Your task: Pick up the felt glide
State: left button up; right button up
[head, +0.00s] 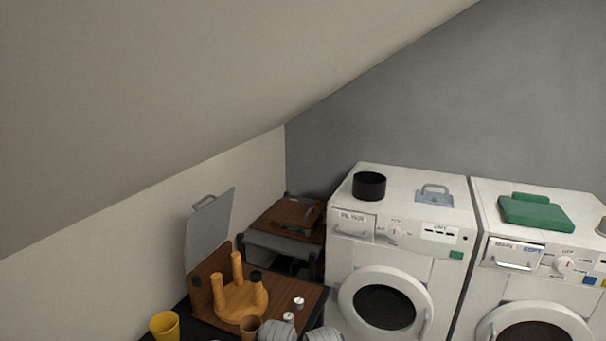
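No piece is plainly recognisable as the felt glide. A small dark cap (256,277) sits on top of one leg of an upturned round wooden stool (236,303); it could be a glide, but it is too small to be sure. The stool's other two visible legs are bare at the top. Two small white cylindrical pieces, one (298,302) to the right of the stool and one (289,318) lower down, are also too small to identify.
A yellow cup (164,326) and a brown cup (250,325) stand near the stool. Grey rounded shapes (279,332) block the bottom edge. A low brown-topped unit (285,214) stands behind. Two white washers carry a black pot (369,186) and a green item (536,211). The sloped ceiling is at left.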

aim_at(289, 317)
jog(key=i+l, duration=0.2)
jog(key=i, duration=0.2)
jog(key=i+l, duration=0.25)
jog(key=i, duration=0.2)
jog(key=i+l, duration=0.2)
jog(key=i, duration=0.2)
jog(key=i+l, duration=0.25)
jog(key=i, duration=0.15)
jog(key=i+l+u, duration=0.15)
jog(key=i+u, duration=0.15)
jog(key=u, duration=0.95)
